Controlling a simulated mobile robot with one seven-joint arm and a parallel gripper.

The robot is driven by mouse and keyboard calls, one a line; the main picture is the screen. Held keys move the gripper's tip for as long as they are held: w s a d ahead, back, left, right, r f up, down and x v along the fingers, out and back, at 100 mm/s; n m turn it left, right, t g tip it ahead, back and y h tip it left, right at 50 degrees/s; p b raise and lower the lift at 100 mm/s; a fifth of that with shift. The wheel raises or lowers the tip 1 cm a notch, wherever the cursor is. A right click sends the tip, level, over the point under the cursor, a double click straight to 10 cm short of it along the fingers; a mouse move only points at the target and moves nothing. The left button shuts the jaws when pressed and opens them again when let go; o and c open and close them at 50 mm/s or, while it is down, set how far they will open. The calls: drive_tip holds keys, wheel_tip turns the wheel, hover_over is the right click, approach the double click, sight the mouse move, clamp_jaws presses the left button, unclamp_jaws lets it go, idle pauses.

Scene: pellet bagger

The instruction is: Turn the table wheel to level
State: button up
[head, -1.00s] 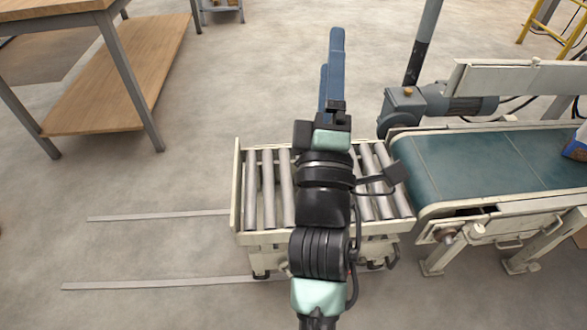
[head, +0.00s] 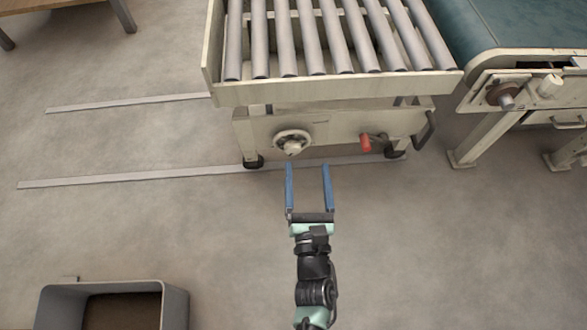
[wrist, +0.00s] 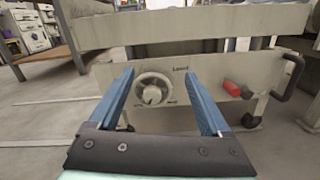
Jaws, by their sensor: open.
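The table wheel (head: 292,142) is a pale round handwheel with a knob, on the front panel of the roller table (head: 330,92). In the wrist view the wheel (wrist: 153,90) shows between my fingers, nearer the left one, with markings around it and a word to its upper right, too small to read surely. My gripper (head: 308,166) is open and empty, its two blue fingers pointing at the panel. In the wrist view my gripper (wrist: 168,100) stands short of the wheel, apart from it. The wheel's exact angle is hard to tell.
A red handle (head: 365,142) sits on the panel right of the wheel, and a black handle (head: 424,130) at the right end. The green conveyor (head: 520,28) stands at the right. A grey bin (head: 176,300) is at the lower left. The floor before the table is clear.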

sight(293, 152)
drive_tip(key=s+a+f+n+b, duration=0.2)
drive_tip(key=s+f+b, duration=0.1)
drive_tip(key=f, duration=0.6)
drive_tip(key=shift+g+y, duration=0.3)
drive_tip(key=w+b, duration=0.5)
drive_tip(key=w, duration=0.6)
drive_tip(key=shift+w+r, duration=0.25)
drive_tip(key=shift+w, duration=0.6)
drive_tip(key=shift+c, duration=0.3)
clamp_jaws()
